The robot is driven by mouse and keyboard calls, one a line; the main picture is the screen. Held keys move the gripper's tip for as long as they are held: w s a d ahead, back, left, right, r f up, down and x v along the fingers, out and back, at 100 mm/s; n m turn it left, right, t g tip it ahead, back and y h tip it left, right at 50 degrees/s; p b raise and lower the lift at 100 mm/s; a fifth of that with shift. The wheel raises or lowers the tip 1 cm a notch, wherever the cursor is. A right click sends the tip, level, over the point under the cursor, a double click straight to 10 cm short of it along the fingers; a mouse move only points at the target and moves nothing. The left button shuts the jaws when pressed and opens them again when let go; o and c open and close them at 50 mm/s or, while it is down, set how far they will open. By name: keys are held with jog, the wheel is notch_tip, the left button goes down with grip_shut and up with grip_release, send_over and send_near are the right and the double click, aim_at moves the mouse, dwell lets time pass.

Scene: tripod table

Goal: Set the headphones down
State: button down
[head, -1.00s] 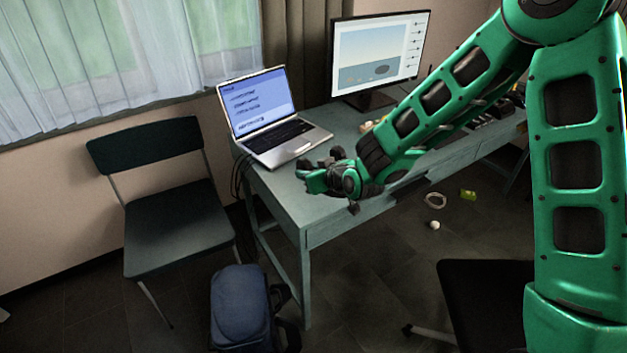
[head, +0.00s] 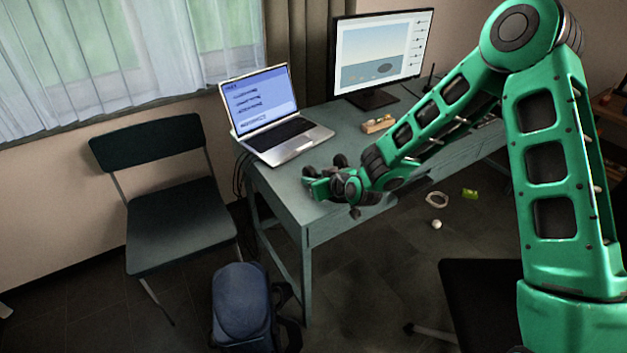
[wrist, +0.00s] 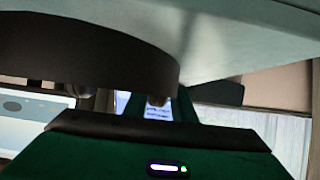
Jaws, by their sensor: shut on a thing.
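My gripper (head: 322,183) is low over the front left part of the grey-green table (head: 281,196), just in front of the laptop. It is shut on the headphones. In the head view they are only small dark shapes (head: 341,160) at the gripper, partly hidden by it and hard to tell from its black parts. In the wrist view a broad dark curved band, seemingly the headphones (wrist: 95,55), crosses the upper left against the pale table surface (wrist: 230,40). I cannot tell whether they touch the tabletop.
An open laptop (head: 290,142) stands at the table's left end, with a monitor (head: 382,55) behind. A small wooden item (head: 378,124) lies before the monitor. A chair (head: 170,200) and blue backpack (head: 241,305) stand left and in front. Small items, including a white ball (head: 436,224), lie on the floor.

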jog(key=c, duration=1.5)
grip_release()
jog(key=v, duration=1.2)
